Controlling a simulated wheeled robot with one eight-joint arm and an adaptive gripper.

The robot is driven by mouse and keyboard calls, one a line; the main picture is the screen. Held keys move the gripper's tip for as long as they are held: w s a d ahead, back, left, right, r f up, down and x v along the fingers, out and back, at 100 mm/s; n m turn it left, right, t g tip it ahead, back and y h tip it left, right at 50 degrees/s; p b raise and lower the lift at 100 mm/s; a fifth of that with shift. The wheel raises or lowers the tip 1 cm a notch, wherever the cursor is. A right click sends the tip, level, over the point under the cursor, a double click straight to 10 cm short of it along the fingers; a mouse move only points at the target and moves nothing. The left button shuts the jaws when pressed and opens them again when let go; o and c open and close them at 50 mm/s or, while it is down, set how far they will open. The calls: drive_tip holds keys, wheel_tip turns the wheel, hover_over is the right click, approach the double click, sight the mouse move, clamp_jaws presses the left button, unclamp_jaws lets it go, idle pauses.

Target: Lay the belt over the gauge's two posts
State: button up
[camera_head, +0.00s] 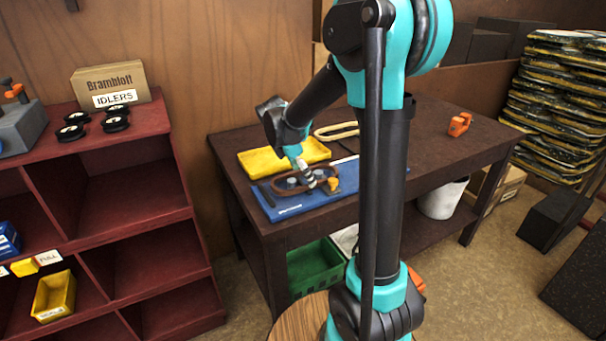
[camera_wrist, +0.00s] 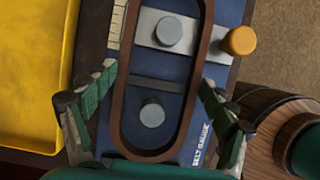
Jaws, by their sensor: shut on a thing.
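The belt is a brown oval loop (camera_wrist: 122,85), held over the blue gauge (camera_wrist: 208,105). In the wrist view the gauge's two round grey posts (camera_wrist: 168,32) (camera_wrist: 152,114) both show inside the loop. I cannot tell the belt's height above the gauge's face. My gripper (camera_wrist: 157,76) is shut on the belt, with one finger against each long side. In the head view my gripper (camera_head: 305,171) is low over the gauge (camera_head: 284,212), and the belt (camera_head: 280,187) shows partly behind it. An orange-yellow knob (camera_wrist: 239,41) stands at the gauge's edge, outside the loop.
A yellow tray (camera_head: 258,163) lies behind the gauge on the dark table (camera_head: 425,160). A pale loop (camera_head: 336,131) and an orange object (camera_head: 459,124) lie farther back. The table's right side is mostly clear. A red shelf (camera_head: 120,190) stands left.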

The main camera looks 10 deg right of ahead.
drive_tip(key=o, duration=1.1)
drive_tip(key=shift+f, duration=0.1)
drive_tip(key=shift+c, duration=0.2)
drive_tip(key=v, duration=1.2)
drive_tip(key=s+d+f+m, duration=0.2)
drive_tip(key=s+f+m, duration=0.1)
drive_tip(key=s+d+f+m+y, duration=0.1)
drive_tip(key=s+d+f+m, duration=0.1)
drive_tip(key=f+m, duration=0.1)
drive_tip(key=s+d+f+m+y, duration=0.1)
drive_tip(key=s+d+f+m, duration=0.1)
drive_tip(key=s+m, duration=0.1)
drive_tip(key=shift+s+f+t, duration=0.35)
drive_tip(key=shift+f+t, duration=0.05)
drive_tip(key=s+d+f+m+t+y, duration=0.2)
drive_tip(key=s+f+m, duration=0.8)
drive_tip(key=s+m, duration=0.2)
drive_tip(key=shift+m, duration=0.3)
drive_tip(key=shift+d, duration=0.15)
